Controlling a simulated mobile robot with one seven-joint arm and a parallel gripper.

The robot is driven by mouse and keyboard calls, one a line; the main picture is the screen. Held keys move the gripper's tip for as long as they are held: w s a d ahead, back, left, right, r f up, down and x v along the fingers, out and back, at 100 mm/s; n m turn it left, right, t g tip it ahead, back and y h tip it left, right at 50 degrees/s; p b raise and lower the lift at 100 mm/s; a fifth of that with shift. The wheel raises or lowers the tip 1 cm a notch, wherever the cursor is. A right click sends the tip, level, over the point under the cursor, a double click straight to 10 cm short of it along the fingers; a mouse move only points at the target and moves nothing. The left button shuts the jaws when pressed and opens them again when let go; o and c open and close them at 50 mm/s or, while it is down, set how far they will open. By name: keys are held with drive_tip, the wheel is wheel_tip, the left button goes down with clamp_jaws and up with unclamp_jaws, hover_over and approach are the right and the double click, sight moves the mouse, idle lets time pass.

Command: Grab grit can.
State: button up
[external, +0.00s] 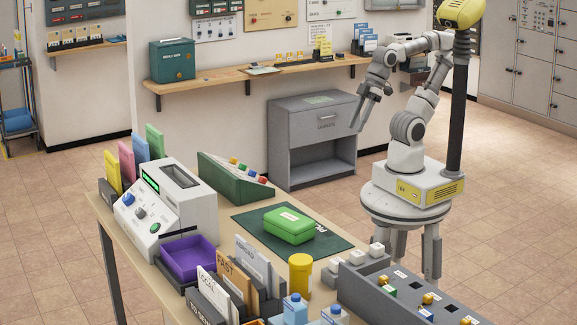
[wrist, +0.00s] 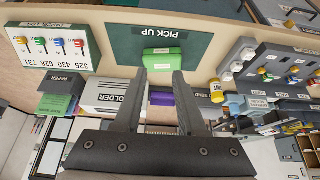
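No label in view clearly reads "grit". A yellow can (external: 300,277) stands upright on the table beside the upright "FAST" cards; a yellow cylinder, likely the same can, shows in the wrist view (wrist: 216,90) right of my fingers. A second yellow labelled container (wrist: 293,127) is farther right in the wrist view; I cannot tell which one is the grit can. My gripper (external: 372,108) is raised beyond the table, away from both. In the wrist view my gripper (wrist: 164,78) has its fingers apart with nothing held.
A green box (external: 289,225) lies on the dark green mat (external: 328,245). Blue-capped bottles (external: 294,308) stand near the yellow can. A grey cabinet (external: 312,140) stands behind.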

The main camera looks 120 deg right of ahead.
drive_tip(key=o, duration=0.9)
drive_tip(key=w+a+f+n+t+b, duration=0.1)
drive_tip(key=w+a+f+n+t, duration=0.1)
drive_tip(key=w, duration=1.1)
drive_tip(key=w+a+f+n+t, duration=0.2)
drive_tip(key=w, duration=1.2)
drive_tip(key=n+y+b, duration=0.2)
drive_tip(key=n+y, duration=0.4)
drive_tip(key=y, duration=0.4)
approach(299, 284)
drive_tip(key=shift+w+a+f+g, duration=0.2)
drive_tip(key=shift+w+a+f, duration=0.25)
drive_tip(key=shift+w, duration=0.15)
drive_tip(key=shift+w+a+f+g, duration=0.2)
drive_tip(key=shift+w+a+f, duration=0.25)
drive_tip(key=shift+w, duration=0.2)
drive_tip(key=shift+a+r+x, duration=0.1)
drive_tip(key=shift+r+x, duration=0.1)
drive_tip(key=shift+x, duration=1.4)
drive_tip(key=shift+a+r+x, duration=0.1)
drive_tip(key=shift+r+x, duration=0.05)
drive_tip(key=shift+x, duration=1.45)
